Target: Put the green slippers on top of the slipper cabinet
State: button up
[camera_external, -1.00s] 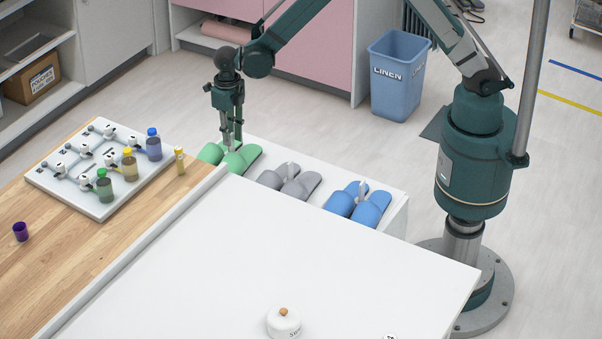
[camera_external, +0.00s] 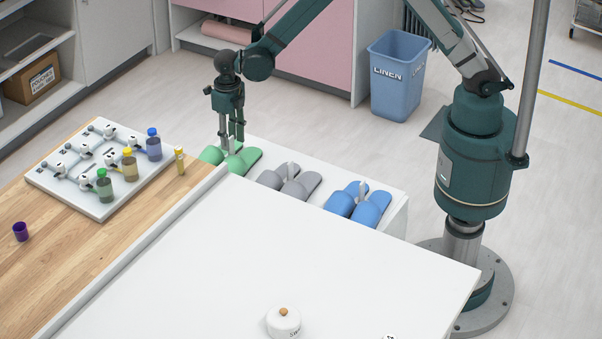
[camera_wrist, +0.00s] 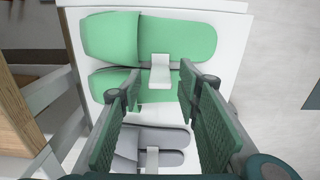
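The pair of green slippers (camera_external: 232,160) lies at the left end of a white ledge. In the wrist view the green slippers (camera_wrist: 178,37) lie side by side, with a white upright holder (camera_wrist: 160,72) at their middle. My gripper (camera_external: 231,150) points down just above them. A broad white top (camera_external: 250,250), apparently the slipper cabinet's, lies in front of the ledge and looks higher. I cannot tell whether the fingers touch the slippers.
Grey slippers (camera_external: 290,181) and blue slippers (camera_external: 358,204) sit to the right on the same ledge. A wooden table (camera_external: 60,240) with a bottle rack (camera_external: 100,205) is at left.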

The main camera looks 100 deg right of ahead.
jog(key=shift+r, duration=0.1)
notch_tip(320, 180, up, 12)
jog(key=p, duration=0.2)
dwell(0.5)
jog(key=shift+r, duration=0.15)
dwell(0.4)
jog(key=s+a+r+m+t, duration=0.2)
jog(key=s+a+r+m, duration=0.4)
jog(key=s+r, duration=0.35)
jog(key=s+a+r+m+t, duration=0.1)
jog(key=s+a+r+m, duration=0.6)
jog(key=r, duration=0.3)
jog(key=s+a+m+t, duration=0.2)
jog(key=s+m, duration=0.5)
jog(key=s, duration=0.5)
jog(key=s+a+m+t, duration=0.2)
jog(key=s+a+m, duration=0.2)
jog(key=s+m, duration=0.3)
jog(key=s+r, duration=0.1)
jog(key=s, duration=0.4)
jog(key=shift+a, duration=0.3)
